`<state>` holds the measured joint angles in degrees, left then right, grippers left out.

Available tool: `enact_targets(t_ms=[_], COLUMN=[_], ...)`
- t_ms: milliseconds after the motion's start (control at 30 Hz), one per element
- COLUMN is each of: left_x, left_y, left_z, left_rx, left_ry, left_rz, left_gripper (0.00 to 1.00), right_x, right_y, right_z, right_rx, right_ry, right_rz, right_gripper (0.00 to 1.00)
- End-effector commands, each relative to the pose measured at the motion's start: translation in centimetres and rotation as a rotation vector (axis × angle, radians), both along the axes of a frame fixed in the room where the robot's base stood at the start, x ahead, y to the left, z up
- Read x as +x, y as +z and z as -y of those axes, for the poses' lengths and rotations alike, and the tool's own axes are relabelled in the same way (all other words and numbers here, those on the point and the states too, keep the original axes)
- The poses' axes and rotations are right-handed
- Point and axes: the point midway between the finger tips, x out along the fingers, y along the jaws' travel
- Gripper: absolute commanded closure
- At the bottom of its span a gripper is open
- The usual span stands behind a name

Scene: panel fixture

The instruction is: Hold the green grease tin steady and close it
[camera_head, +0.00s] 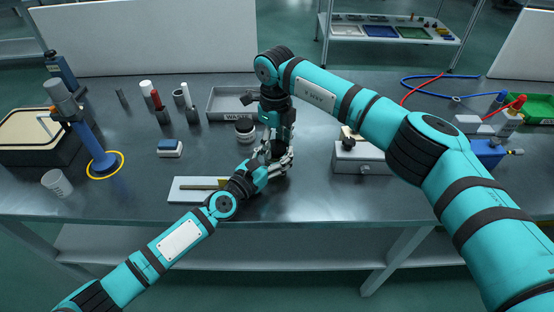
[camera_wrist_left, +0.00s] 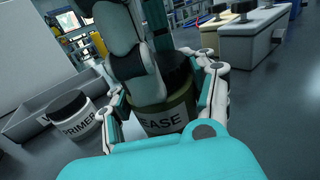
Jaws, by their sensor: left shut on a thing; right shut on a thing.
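The green grease tin (camera_wrist_left: 165,117) stands upright in the left wrist view, with part of its label showing. Its black lid (camera_wrist_left: 180,78) sits at the top of the tin; I cannot tell how far it is screwed down. My left gripper (camera_wrist_left: 161,98) is shut around the tin's body, one finger on each side. My right gripper (camera_wrist_left: 138,72) comes down from above and is shut on the lid. In the head view my left gripper (camera_head: 266,168) and right gripper (camera_head: 277,156) meet near the table's front middle and hide most of the tin.
A primer jar (camera_wrist_left: 72,116) with a black lid stands close to the left; it also shows in the head view (camera_head: 244,131). A grey waste tray (camera_head: 225,104) lies behind. A white board (camera_head: 188,194) lies left of the grippers, a grey box (camera_head: 358,158) right.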

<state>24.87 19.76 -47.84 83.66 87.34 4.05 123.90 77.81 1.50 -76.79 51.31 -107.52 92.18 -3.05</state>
Motion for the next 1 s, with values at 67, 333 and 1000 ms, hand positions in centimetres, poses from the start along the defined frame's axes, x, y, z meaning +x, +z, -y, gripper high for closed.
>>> enact_targets(t_ms=[67, 333, 1000], left_x=[0.0, 0.0, 0.0], left_y=[0.0, 0.0, 0.0], left_z=[0.0, 0.0, 0.0], left_rx=[0.0, 0.0, 0.001], left_ry=[0.0, 0.001, 0.0], left_rz=[0.0, 0.0, -0.001], left_gripper=[1.0, 1.0, 1.0], right_x=[0.0, 0.0, 0.1], right_y=[0.0, 0.0, 4.0], right_z=[0.0, 0.0, 0.0], right_rx=[0.0, 0.0, 0.001], right_ry=[-0.003, -0.001, 0.002], right_rz=[0.001, 0.001, 0.003], right_gripper=[0.89, 0.32, 0.27])
